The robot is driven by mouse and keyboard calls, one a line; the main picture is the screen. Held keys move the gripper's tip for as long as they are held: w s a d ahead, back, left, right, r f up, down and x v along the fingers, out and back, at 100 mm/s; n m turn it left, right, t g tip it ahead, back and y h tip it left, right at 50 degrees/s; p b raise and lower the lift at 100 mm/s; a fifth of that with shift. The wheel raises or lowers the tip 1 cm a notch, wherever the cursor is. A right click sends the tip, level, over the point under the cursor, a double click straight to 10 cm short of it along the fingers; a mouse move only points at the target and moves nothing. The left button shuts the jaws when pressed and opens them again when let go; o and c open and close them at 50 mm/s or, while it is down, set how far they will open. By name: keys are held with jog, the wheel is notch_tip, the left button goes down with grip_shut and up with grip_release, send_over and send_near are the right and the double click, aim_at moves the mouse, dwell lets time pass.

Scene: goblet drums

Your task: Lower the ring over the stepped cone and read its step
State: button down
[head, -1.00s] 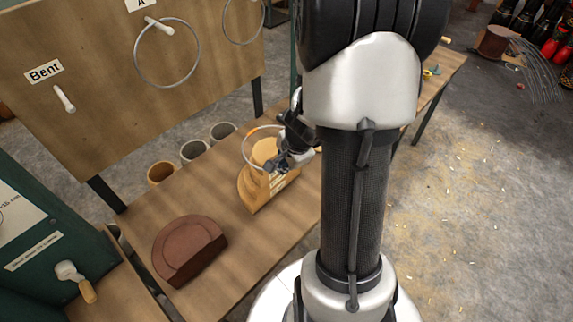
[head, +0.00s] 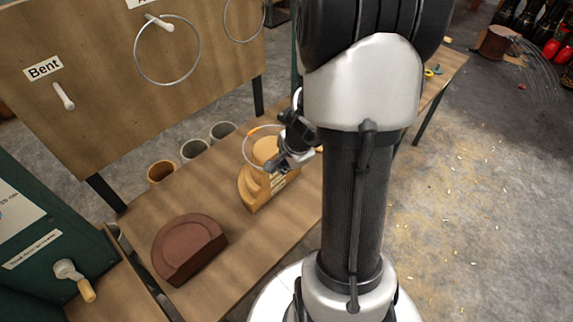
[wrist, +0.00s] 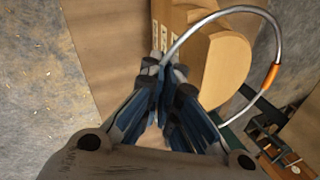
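The stepped cone (head: 248,191) is a pale wooden half-form with stacked steps, standing on the bench; it also shows beyond the fingers in the wrist view (wrist: 228,62). My gripper (head: 275,164) is beside its upper right part. In the wrist view my gripper (wrist: 166,72) is shut on the thin metal ring (wrist: 241,9), holding it by its edge. The ring (head: 244,148) has an orange band and appears around or above the cone's top. I cannot tell whether it touches a step. Marks on the cone's flat face are too small to read.
A brown half-round stepped block (head: 190,247) lies on the bench (head: 228,232) at the front left. Several cups (head: 193,150) stand behind the bench. A pegboard (head: 105,95) with a "Bent" label holds hanging rings (head: 136,62). My arm hides the bench's right part.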

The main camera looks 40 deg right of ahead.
jog(key=shift+f, duration=0.1)
jog(key=shift+f+b, duration=1.4)
jog(key=shift+b, duration=0.15)
jog(key=shift+f+g+p, duration=0.9)
jog(key=shift+f+p, duration=0.6)
jog(key=shift+p, duration=2)
jog(key=shift+w+f+p, duration=0.1)
jog(key=shift+f+p, duration=0.05)
jog(key=shift+p, duration=1)
jog(key=shift+f+g+y+p, duration=0.3)
jog(key=shift+f+g+p, duration=0.15)
jog(key=shift+p, duration=1.2)
jog(key=shift+w+d+f+g+p, duration=0.1)
jog(key=shift+f+g+p, duration=0.25)
jog(key=shift+p, duration=2.45)
jog(key=shift+f+p, duration=0.4)
jog(key=shift+p, duration=1.6)
jog(key=shift+s+f, duration=0.2)
